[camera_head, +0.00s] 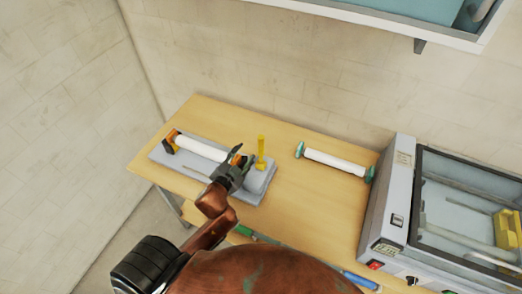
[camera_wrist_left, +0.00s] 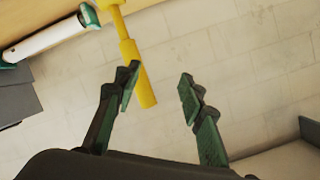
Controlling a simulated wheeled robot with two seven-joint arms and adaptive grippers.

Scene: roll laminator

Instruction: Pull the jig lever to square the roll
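The grey jig (camera_head: 258,184) stands on the left part of the wooden table. A white roll with orange and dark ends (camera_head: 200,148) lies along it. The yellow jig lever (camera_head: 261,150) stands upright at the jig's right side. My left gripper (camera_head: 238,160) is over the jig's right end, just left of the lever, and hides part of the roll's right end. In the left wrist view the gripper (camera_wrist_left: 160,88) is open and empty. The yellow lever (camera_wrist_left: 138,72) shows there beside and beyond the left finger; I cannot tell whether they touch. My right gripper is not in view.
A second white roll with green ends (camera_head: 335,161) lies on the table (camera_head: 300,205) to the right of the jig. The grey laminator (camera_head: 400,205) stands at the far right. A shelf (camera_head: 400,20) hangs on the back wall. Table between jig and laminator is mostly clear.

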